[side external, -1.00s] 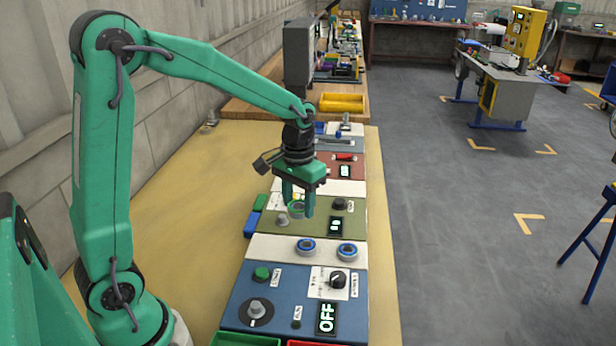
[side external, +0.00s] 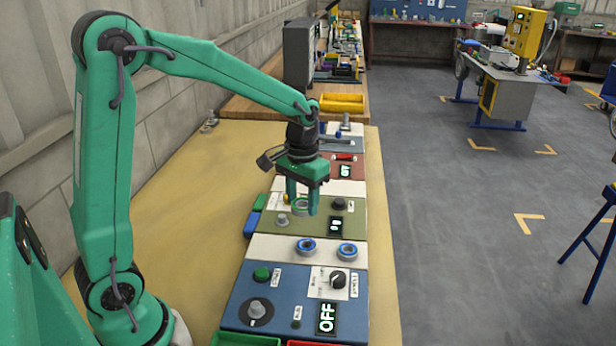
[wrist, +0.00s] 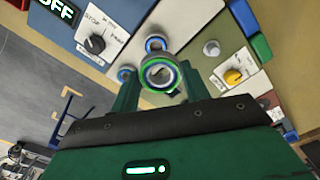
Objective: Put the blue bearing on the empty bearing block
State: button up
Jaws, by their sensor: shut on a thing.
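My gripper (side external: 301,203) is shut on a pale metal bearing ring (side external: 300,208), held above the olive panel. In the wrist view this held bearing (wrist: 160,74) shows a mostly green rim between my fingers. Two blue-ringed bearings, a left one (side external: 307,246) and a right one (side external: 347,252), sit on the cream strip nearer the camera. In the wrist view they show beyond the held bearing, one above it (wrist: 155,43) and one to its left (wrist: 124,74). I cannot make out an empty bearing block; my gripper covers part of the row.
The olive panel (side external: 263,220) carries a silver knob (side external: 282,220), a black knob (side external: 338,204) and a lit display (side external: 336,225). The blue panel (side external: 242,290) with its OFF display is nearest. Green and blue blocks lie left of the row. A yellow bin (side external: 342,103) stands behind.

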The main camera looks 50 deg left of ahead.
jog(key=w+a+m, duration=0.4)
jog(key=w+a, duration=0.7)
jog(key=w, duration=0.4)
jog(key=shift+a, duration=0.25)
jog(key=shift+f, duration=0.15)
send_over(299, 185)
notch_tip(299, 185, down, 7)
jog(key=shift+f, duration=1.95)
jog(key=shift+f, duration=0.2)
jog(key=o, duration=1.1)
jog(key=shift+o, duration=0.2)
